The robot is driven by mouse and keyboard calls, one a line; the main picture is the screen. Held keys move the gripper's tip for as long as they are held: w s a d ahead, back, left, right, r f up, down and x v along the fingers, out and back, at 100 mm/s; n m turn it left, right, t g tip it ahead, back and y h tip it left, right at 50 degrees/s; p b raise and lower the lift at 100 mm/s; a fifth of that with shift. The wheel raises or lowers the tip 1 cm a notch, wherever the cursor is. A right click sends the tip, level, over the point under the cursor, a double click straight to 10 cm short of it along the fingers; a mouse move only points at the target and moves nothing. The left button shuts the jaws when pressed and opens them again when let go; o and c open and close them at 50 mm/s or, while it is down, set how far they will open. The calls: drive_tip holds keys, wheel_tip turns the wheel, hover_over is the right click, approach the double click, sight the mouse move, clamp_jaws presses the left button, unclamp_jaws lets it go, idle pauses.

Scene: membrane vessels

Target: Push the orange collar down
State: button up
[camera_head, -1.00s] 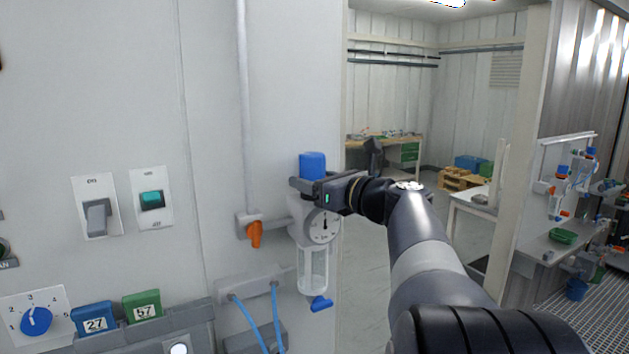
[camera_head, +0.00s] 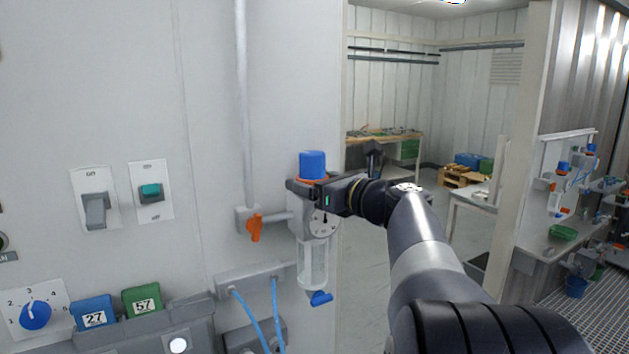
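The orange collar (camera_head: 312,180) shows as a thin ring at the base of the blue knob (camera_head: 312,164). My gripper (camera_head: 303,187) reaches in from the right, just below the collar and across the top of the regulator body. Its dark fingers and body hide the collar's lower part and the regulator's neck. Whether the fingers touch the collar or grip anything cannot be made out.
An orange valve lever (camera_head: 255,227) sits on a pipe just left of the regulator. Blue hoses (camera_head: 262,318) hang from a grey block below. Wall switches (camera_head: 96,208) and a blue dial (camera_head: 36,315) are further left. The room to the right is open, with benches behind.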

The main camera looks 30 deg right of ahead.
drive_tip(key=shift+o, duration=0.4)
drive_tip(key=shift+r, duration=0.1)
drive_tip(key=shift+s, duration=0.15)
drive_tip(key=b+v, duration=0.2)
drive_tip(key=v, duration=0.8)
drive_tip(key=shift+s+d+b, duration=0.15)
drive_tip(key=shift+s+b, duration=0.1)
drive_tip(key=shift+b, duration=0.05)
drive_tip(key=p+x, duration=0.1)
drive_tip(key=x, duration=0.2)
drive_tip(key=p+x, duration=0.1)
drive_tip(key=x, duration=0.3)
drive_tip(key=r+p+x, duration=0.1)
drive_tip(key=x, duration=0.3)
drive_tip(key=shift+r, duration=0.1)
drive_tip(key=shift+s+r, duration=0.15)
drive_tip(key=shift+s+d, duration=0.2)
drive_tip(key=shift+s, duration=0.35)
